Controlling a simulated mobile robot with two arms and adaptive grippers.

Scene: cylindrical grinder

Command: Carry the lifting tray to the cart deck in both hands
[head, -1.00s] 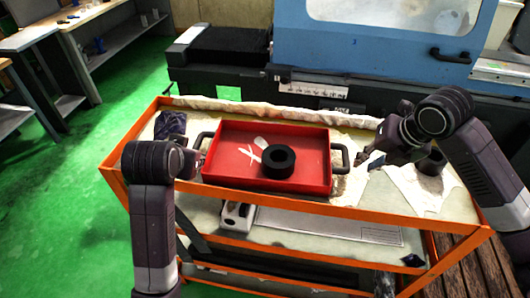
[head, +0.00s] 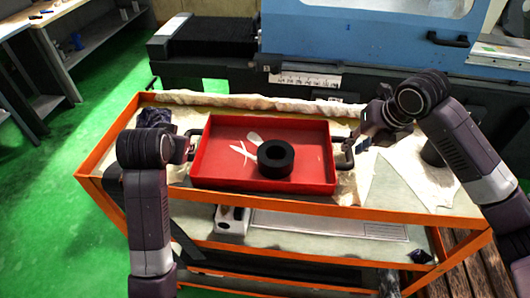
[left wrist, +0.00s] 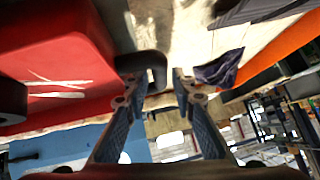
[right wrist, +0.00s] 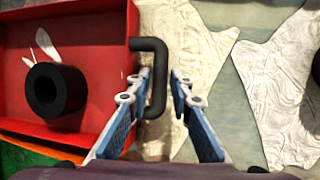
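The red lifting tray (head: 212,172) sits on the top deck of the orange-framed cart, with a black ring (head: 275,160) and pale flat pieces (head: 244,152) inside. My left gripper (head: 188,146) is at the tray's left black handle; in the left wrist view its fingers (left wrist: 152,80) are apart, with the handle (left wrist: 152,60) at their gap. My right gripper (head: 358,146) is at the right black handle; in the right wrist view its fingers (right wrist: 158,88) are apart, with that handle (right wrist: 156,62) reaching between them. Contact is unclear. My left arm partly hides the left handle in the head view.
The cart deck (head: 408,176) carries crumpled pale cloth and a dark cloth (head: 154,117). A dark cylinder (head: 433,152) stands right of the tray. The blue grinder (head: 345,45) is behind. A lower shelf (head: 300,226) holds a white item (head: 232,218).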

